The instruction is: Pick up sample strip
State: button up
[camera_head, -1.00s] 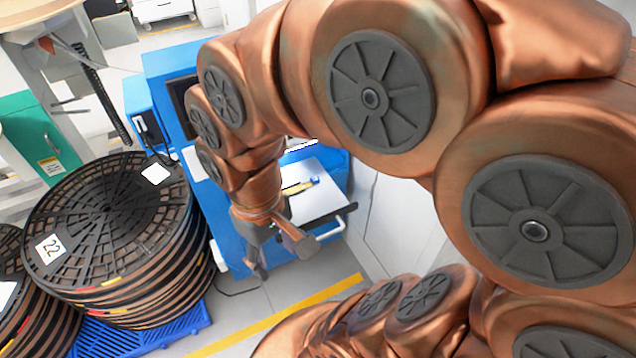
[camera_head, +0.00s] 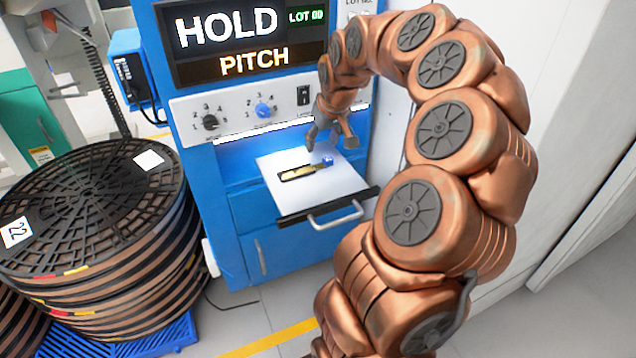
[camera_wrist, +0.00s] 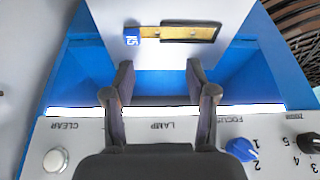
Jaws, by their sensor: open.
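The sample strip (camera_head: 303,170) lies flat on the white pulled-out tray (camera_head: 342,190) of the blue machine. It is a yellowish strip with a dark window and a blue tag at one end. In the wrist view the strip (camera_wrist: 178,32) lies across the upper middle, with the blue tag at its left end. My gripper (camera_head: 333,140) is over the inner part of the tray, near the blue-tag end. In the wrist view its two fingers (camera_wrist: 158,75) are spread apart with nothing between them, and the strip lies beyond their tips.
The machine's display (camera_head: 245,35) reads HOLD and PITCH. Below it is a knob panel (camera_head: 240,110), close to my gripper. The tray has a dark front edge with a handle (camera_head: 337,216). A stack of large black reels (camera_head: 95,230) stands at left on a blue pallet (camera_head: 130,340).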

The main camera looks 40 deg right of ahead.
aim_at(328, 159)
jog(key=shift+m, duration=0.3)
jog(key=d+f, duration=0.1)
jog(key=d, duration=0.1)
jog(key=d+f+b, duration=0.1)
jog(key=d, duration=0.1)
jog(key=shift+s+f, duration=0.25)
jog(key=shift+f, duration=0.05)
jog(key=shift+d+f, duration=0.2)
jog(key=shift+f, duration=0.05)
jog(key=shift+w+d+b+x, duration=0.15)
jog(key=shift+b+x, duration=0.1)
jog(key=shift+x, duration=0.95)
jog(key=shift+w+b+x, duration=0.1)
jog(key=shift+b+x, duration=0.15)
jog(key=shift+x, duration=1)
jog(key=shift+w+d+b+x, duration=0.15)
jog(key=shift+b+x, duration=0.1)
jog(key=shift+x, duration=0.95)
jog(key=shift+r, duration=0.2)
jog(key=shift+c, duration=0.3)
jog(key=shift+a, duration=0.1)
grip_shut()
